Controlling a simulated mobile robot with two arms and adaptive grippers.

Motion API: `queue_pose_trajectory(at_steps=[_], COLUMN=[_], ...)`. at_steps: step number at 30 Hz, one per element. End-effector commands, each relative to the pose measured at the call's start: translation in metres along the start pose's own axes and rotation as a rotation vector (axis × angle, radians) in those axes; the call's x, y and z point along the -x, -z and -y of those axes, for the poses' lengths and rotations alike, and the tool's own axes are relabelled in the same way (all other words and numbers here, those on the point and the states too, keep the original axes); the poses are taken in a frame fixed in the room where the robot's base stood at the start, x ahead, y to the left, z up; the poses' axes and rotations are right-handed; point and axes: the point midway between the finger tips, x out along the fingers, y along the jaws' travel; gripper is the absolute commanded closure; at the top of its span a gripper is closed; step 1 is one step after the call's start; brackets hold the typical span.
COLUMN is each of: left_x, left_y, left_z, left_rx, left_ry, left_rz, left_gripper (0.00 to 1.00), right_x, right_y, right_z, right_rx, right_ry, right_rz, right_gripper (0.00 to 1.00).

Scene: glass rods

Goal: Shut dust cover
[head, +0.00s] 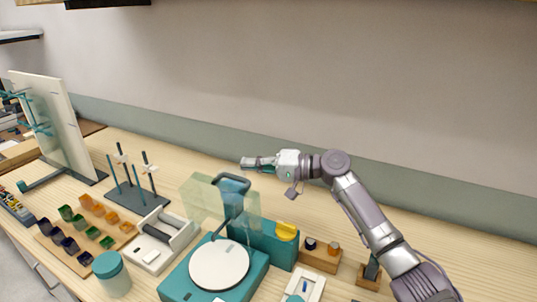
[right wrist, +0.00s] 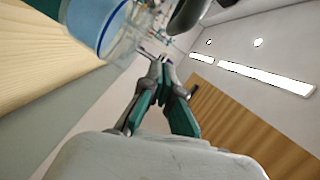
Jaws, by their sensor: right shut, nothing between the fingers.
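The dust cover (head: 205,196) is a clear, pale green panel standing raised and tilted over the teal device (head: 175,287), which has a round white plate (head: 219,265). A dark looped part (head: 233,183) shows at the cover's upper edge. My right gripper (head: 246,163) is shut and empty, pointing left, just above and behind the cover in the head view. I cannot tell whether it touches. In the right wrist view its fingertips (right wrist: 164,62) are close together, with a clear bluish piece (right wrist: 98,25) at the upper left. My left gripper is out of view.
A rod stand (head: 138,198), a white tray device (head: 160,240) and a teal-lidded jar (head: 112,274) are left of the device. A pale panel (head: 52,122) stands far left. The wall is behind the bench.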

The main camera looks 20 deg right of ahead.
Motion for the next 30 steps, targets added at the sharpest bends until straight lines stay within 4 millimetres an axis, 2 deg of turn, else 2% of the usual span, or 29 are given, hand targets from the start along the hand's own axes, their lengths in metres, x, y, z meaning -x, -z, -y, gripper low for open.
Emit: queue_pose_trajectory(at_steps=[1,6,23,30], left_x=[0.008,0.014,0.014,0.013], left_y=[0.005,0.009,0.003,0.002], left_z=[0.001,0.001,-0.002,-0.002], left_rx=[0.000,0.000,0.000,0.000], left_ry=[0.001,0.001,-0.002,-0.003], left_rz=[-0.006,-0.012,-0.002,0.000], left_gripper=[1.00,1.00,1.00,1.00], right_x=[-0.001,-0.004,-0.005,-0.009], right_y=[-0.007,-0.022,-0.027,-0.040], right_z=[0.002,0.001,0.001,0.009], right_rx=[-0.002,-0.002,0.012,0.104], right_ry=[-0.002,-0.001,-0.003,-0.027], right_rz=[0.002,0.001,0.000,0.002], right_gripper=[1.00,1.00,1.00,1.00])
